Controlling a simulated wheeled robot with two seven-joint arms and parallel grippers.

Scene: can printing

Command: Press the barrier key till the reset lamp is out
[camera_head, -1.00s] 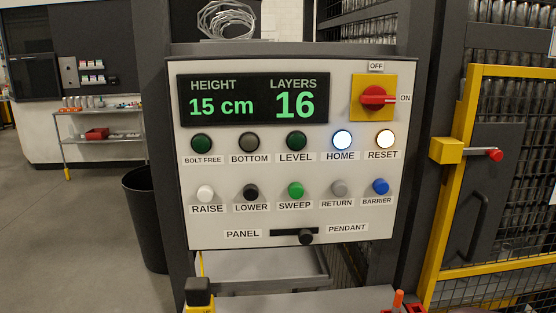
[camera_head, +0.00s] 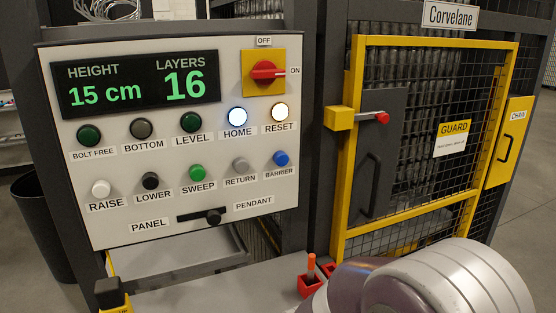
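The blue barrier key (camera_head: 280,158) is at the right end of the lower button row on the white control panel (camera_head: 120,220). The reset lamp (camera_head: 279,112) above it glows warm white. The home lamp (camera_head: 237,116) beside it is also lit, bluish white. The bolt free, bottom and level lamps are dark. The display (camera_head: 137,84) reads height 15 cm and layers 16. A rounded grey and white part of my arm shows at the bottom right, apart from the panel. Neither of my grippers is in view.
A red rotary switch (camera_head: 268,71) points to ON. Right of the panel stands a mesh guard door with a yellow frame (camera_head: 430,41) and a red-tipped latch (camera_head: 372,116). A grey shelf (camera_head: 190,290) with a red holder (camera_head: 309,285) lies below. A dark bin (camera_head: 40,225) stands at left.

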